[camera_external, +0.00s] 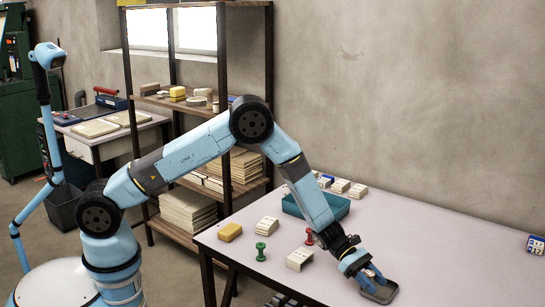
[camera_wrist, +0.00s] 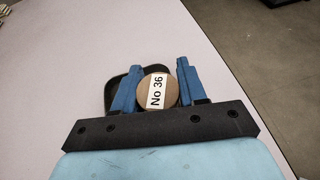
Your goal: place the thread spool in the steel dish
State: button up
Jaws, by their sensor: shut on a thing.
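The steel dish (camera_external: 390,296) is a dark, shallow, rounded tray near the table's front edge in the external view. Part of its rim also shows behind the fingers in the wrist view (camera_wrist: 118,80). My gripper (camera_external: 373,280) is low over the dish, pointing down. In the wrist view my gripper (camera_wrist: 157,68) has its blue fingers on both sides of the thread spool (camera_wrist: 145,87), a round brown end with a white "No 36" label, and is shut on it. The spool overlaps the dish there; whether it touches the dish floor is hidden.
A green spool-shaped thing (camera_external: 261,252) and a red one (camera_external: 309,236) stand on the table (camera_external: 450,255). A yellow block (camera_external: 230,232), white labelled blocks (camera_external: 299,259) and a teal bin (camera_external: 335,209) are also there. The table's right side is mostly clear.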

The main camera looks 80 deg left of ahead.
jog(key=shift+f, duration=0.45)
jog(key=o, duration=1)
jog(key=shift+o, duration=0.2)
